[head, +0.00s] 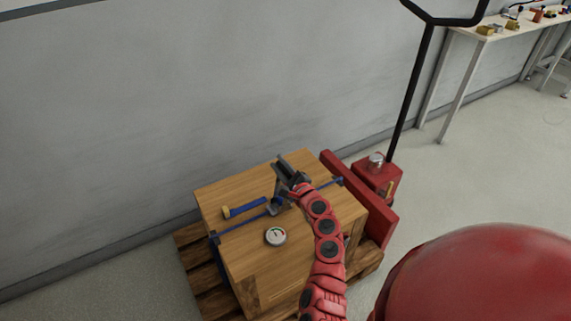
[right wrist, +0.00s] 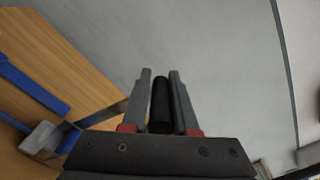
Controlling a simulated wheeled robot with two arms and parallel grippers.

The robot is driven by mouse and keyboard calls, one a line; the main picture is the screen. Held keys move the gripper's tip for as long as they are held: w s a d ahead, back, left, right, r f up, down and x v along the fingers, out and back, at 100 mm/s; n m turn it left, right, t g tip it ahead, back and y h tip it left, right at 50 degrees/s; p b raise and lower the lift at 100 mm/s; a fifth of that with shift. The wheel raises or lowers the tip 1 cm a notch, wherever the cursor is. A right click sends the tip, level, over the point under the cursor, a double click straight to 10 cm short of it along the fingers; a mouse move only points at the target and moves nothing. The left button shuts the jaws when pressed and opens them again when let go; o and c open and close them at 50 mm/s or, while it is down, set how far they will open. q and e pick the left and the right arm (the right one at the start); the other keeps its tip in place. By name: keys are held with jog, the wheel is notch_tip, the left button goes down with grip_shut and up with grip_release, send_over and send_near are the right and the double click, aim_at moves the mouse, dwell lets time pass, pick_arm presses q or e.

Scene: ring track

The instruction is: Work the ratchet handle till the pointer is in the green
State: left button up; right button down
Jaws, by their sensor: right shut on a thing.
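A wooden crate (head: 232,190) has a blue strap (head: 239,225) across its top. The ratchet (head: 274,207) sits on the strap near the middle of the crate top. My right gripper (head: 284,163) is above the ratchet, shut on its dark handle, which stands up from the ratchet. In the right wrist view the black handle grip (right wrist: 161,104) lies between the two fingers. A round gauge (head: 275,236) with a white face lies on the crate top in front of the strap. Its pointer and coloured zones are too small to read. My left gripper is not in view.
The crate stands on a wooden pallet (head: 202,267) close to the grey wall. A red pallet jack (head: 376,183) with a tall black handle stands at the right. A workbench (head: 490,36) with small items is at the back right. Floor beside the jack is clear.

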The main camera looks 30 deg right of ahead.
jog(key=shift+a+f, duration=0.2)
jog(key=shift+a, duration=0.15)
jog(key=c, duration=0.7)
grip_release()
jog(key=shift+c, duration=0.2)
jog(key=shift+d+r, duration=0.1)
jog(key=shift+s, duration=0.1)
jog(key=s, duration=1.7)
jog(key=shift+s, duration=0.15)
